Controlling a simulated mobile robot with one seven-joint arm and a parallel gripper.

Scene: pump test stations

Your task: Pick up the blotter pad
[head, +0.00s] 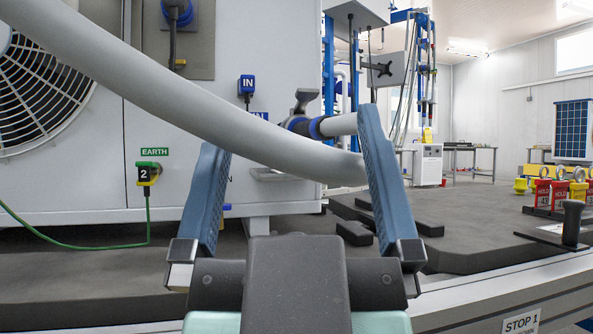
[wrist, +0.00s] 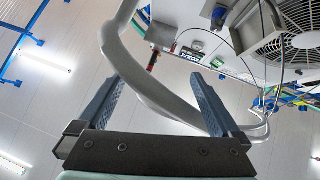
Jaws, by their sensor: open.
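My gripper (head: 290,128) is open, its two blue fingers spread wide and pointing away from me; both fingers also show in the wrist view (wrist: 155,79). No pad shows between them. I cannot pick out the blotter pad with certainty. A black upright handle (head: 573,222) stands on a flat base at the right edge of the head view, far to the right of my gripper; I cannot tell whether it is the pad. A thick pale hose (head: 230,115) crosses the finger area and passes behind the right finger. I cannot tell whether it touches them.
A white cabinet with a fan (head: 38,95) fills the left. A green cable (head: 85,246) hangs from the yellow earth plug (head: 148,174). Dark blocks lie mid-platform.

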